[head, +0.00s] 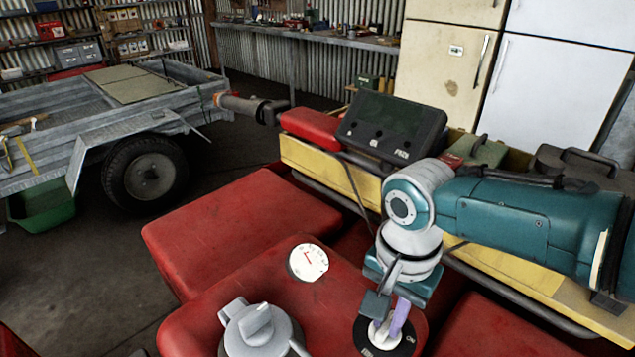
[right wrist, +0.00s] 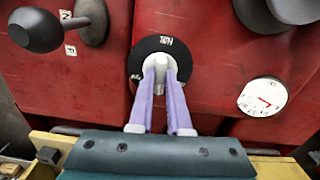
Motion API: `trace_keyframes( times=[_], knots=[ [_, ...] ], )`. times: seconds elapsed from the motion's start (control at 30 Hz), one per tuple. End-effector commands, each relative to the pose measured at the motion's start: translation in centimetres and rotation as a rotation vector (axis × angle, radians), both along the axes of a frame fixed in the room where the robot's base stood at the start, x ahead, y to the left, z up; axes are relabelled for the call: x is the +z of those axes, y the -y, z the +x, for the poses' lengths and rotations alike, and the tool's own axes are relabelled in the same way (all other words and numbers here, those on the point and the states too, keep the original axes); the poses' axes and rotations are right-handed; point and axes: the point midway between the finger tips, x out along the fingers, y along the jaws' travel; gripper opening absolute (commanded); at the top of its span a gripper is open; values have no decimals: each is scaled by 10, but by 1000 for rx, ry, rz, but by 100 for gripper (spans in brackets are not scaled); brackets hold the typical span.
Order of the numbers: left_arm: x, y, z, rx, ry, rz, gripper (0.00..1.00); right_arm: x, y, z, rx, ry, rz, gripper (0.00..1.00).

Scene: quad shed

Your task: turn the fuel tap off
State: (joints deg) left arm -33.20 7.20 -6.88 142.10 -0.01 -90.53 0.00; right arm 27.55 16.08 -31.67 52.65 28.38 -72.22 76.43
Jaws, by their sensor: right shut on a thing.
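The fuel tap is a round black plate with white lettering (head: 408,346) and a pale lever, set on the red bodywork. It also shows in the right wrist view (right wrist: 178,45). One mark on the plate reads ON in the head view; the other lettering is hard to read. My right gripper (head: 388,328) comes down onto the tap from above. Its lilac fingers (right wrist: 164,78) are shut on the pale lever, one on each side. The fingers partly hide the lever, so its exact pointing is unclear. My left gripper is out of view.
Beside the tap are a white gauge (head: 308,262) and a grey fuel cap (head: 258,330). A black knob lever (right wrist: 38,30) with N and P labels stands near the gripper. A dark display box (head: 392,128) and yellow rack (head: 335,180) lie beyond. A trailer (head: 105,135) stands left.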

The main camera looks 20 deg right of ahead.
Motion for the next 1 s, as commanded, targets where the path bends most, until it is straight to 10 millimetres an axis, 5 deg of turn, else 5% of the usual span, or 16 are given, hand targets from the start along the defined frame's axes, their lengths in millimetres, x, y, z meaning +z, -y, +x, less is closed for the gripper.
trace_keyframes(
  times=[0.73, 0.77, 1.0],
  knots=[
    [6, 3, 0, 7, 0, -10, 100, -1, 1, 0, -92, 0, -2, 0],
    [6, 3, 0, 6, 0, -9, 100, -1, 1, 0, -92, 0, -2, 17],
    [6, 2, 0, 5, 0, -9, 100, 0, 1, 0, -91, 0, -1, 44]
  ],
)
